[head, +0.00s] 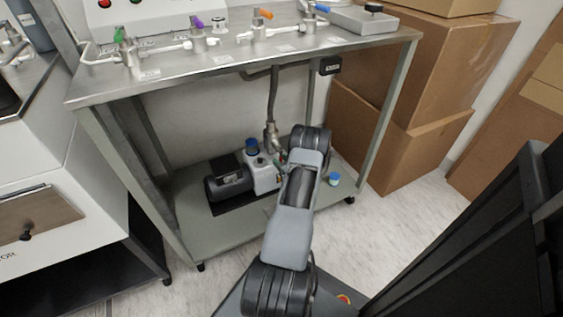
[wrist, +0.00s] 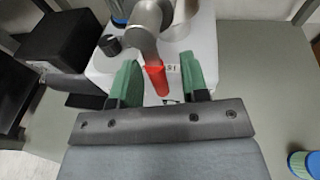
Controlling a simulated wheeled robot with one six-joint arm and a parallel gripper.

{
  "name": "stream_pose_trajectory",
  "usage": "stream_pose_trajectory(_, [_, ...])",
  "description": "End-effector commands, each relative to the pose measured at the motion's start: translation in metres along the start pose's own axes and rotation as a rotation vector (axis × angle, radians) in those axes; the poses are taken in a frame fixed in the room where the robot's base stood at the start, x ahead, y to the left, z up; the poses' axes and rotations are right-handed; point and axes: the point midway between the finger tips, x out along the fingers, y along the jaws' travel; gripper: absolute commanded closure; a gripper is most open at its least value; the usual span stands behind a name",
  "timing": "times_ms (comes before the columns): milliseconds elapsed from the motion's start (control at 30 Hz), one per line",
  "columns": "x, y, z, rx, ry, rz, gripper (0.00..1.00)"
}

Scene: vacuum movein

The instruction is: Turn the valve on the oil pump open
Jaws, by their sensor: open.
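The oil pump (head: 262,178) is a white block with a black motor on the lower shelf of the metal cart. It also shows in the wrist view (wrist: 205,62). Its metal valve fitting (wrist: 147,22) sits on top, with a red lever handle (wrist: 156,80) pointing down toward me. My gripper (wrist: 157,82) is open, with a green finger on each side of the red handle. A gap shows between the handle and each finger, wider on the right. In the head view my arm hides part of the pump and my gripper.
The cart's upper shelf (head: 225,66) is above the pump, with legs at its corners. A hose (head: 272,95) rises from the pump. Cardboard boxes (head: 400,145) stand at the right.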

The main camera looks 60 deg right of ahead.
Motion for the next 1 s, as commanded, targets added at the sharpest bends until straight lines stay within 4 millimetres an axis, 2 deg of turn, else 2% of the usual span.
stream_pose_trajectory(167, [-0.003, 0.000, 0.001, 0.001, 0.000, 0.000, 0.59])
stream_pose_trajectory(267, [-0.013, -0.001, 0.002, 0.002, 0.001, -0.002, 0.59])
stream_pose_trajectory(700, [-0.099, -0.002, 0.003, 0.003, 0.000, -0.005, 0.59])
stream_pose_trajectory(1000, [-0.133, -0.001, 0.001, 0.001, 0.000, -0.001, 0.59])
